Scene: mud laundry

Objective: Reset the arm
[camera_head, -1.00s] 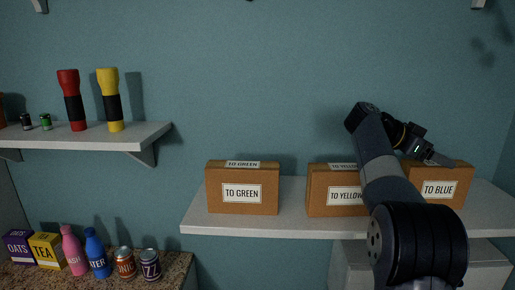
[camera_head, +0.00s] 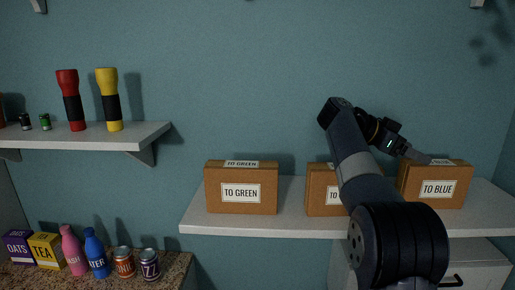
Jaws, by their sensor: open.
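My gripper (camera_head: 423,158) is at the end of my raised arm, on the right of the head view. It points right and down, with its tip in front of or above the left top part of the box labelled "TO BLUE" (camera_head: 434,198). Its fingers are small and dark here, and I see nothing held in them. I cannot tell whether it touches the box. My arm partly hides the box labelled "TO YELLOW" (camera_head: 322,205).
A box labelled "TO GREEN" (camera_head: 241,205) stands on the same white shelf (camera_head: 290,222). A left shelf (camera_head: 100,137) holds red (camera_head: 70,100) and yellow (camera_head: 109,100) flashlights and batteries. Boxes, bottles and cans stand on a counter (camera_head: 130,284) below.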

